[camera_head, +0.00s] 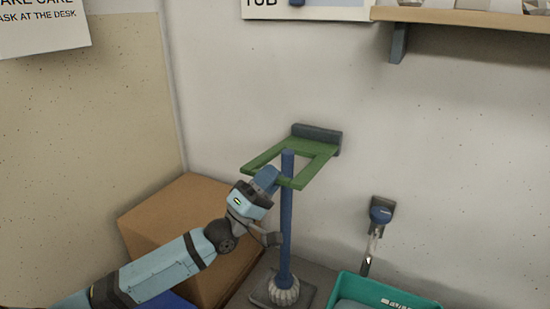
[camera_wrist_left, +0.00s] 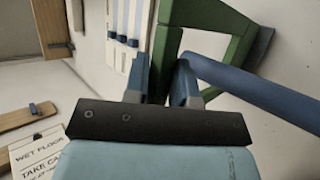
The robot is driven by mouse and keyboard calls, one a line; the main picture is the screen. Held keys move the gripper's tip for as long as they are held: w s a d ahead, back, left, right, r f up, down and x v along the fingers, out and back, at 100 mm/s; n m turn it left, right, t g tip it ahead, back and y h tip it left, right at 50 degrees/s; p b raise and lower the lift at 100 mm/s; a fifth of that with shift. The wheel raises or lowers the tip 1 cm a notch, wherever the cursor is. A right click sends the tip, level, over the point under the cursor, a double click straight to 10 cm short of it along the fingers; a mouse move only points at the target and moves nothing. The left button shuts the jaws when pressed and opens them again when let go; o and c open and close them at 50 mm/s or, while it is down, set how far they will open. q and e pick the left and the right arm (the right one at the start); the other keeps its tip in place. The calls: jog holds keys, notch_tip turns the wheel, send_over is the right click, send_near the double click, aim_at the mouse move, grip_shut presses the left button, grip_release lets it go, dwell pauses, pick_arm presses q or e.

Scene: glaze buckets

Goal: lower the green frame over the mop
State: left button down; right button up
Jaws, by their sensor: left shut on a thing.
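The green frame (camera_head: 322,168) juts out from a dark grey wall mount (camera_head: 316,136) and looks nearly level. The mop (camera_head: 286,222) stands upright, with a blue pole and a pale ribbed head at the floor. Its pole top overlaps the frame's opening and crosses in front of the near bar. I cannot tell whether the pole is inside the opening. My left gripper (camera_head: 266,180) is shut on the frame's near bar, just left of the pole. In the left wrist view the fingers (camera_wrist_left: 162,88) straddle the green bar (camera_wrist_left: 167,66), with the pole (camera_wrist_left: 255,92) beside the right finger.
A cardboard box (camera_head: 165,215) stands at the left behind my left arm. A teal bin (camera_head: 385,291) is at the lower right. A wooden shelf (camera_head: 470,17) is at the upper right.

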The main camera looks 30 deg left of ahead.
pick_arm(q)
jog(key=shift+f, duration=1.45)
pick_arm(e)
jog(key=shift+w+d+r+n, duration=0.1)
jog(key=shift+w+d+n, duration=0.05)
jog(key=shift+n, duration=0.15)
pick_arm(q)
jog(key=shift+b, duration=0.3)
jog(key=c, duration=1)
grip_release()
jog(key=shift+f, duration=0.1)
jog(key=shift+c, duration=0.2)
jog(key=p+v, duration=0.3)
jog(key=v, duration=1)
jog(key=shift+s+a+f, duration=0.2)
jog(key=shift+s+f, duration=0.05)
pick_arm(e)
jog(key=shift+s+a+f+m+g+h, duration=0.2)
jog(key=shift+s+a+m, duration=0.15)
jog(key=shift+m, duration=0.2)
jog(key=shift+s+a+f+m+g+h, duration=0.1)
jog(key=shift+s+a+m+g, duration=0.1)
jog(key=shift+s+m, duration=0.3)
jog(key=shift+r, duration=0.1)
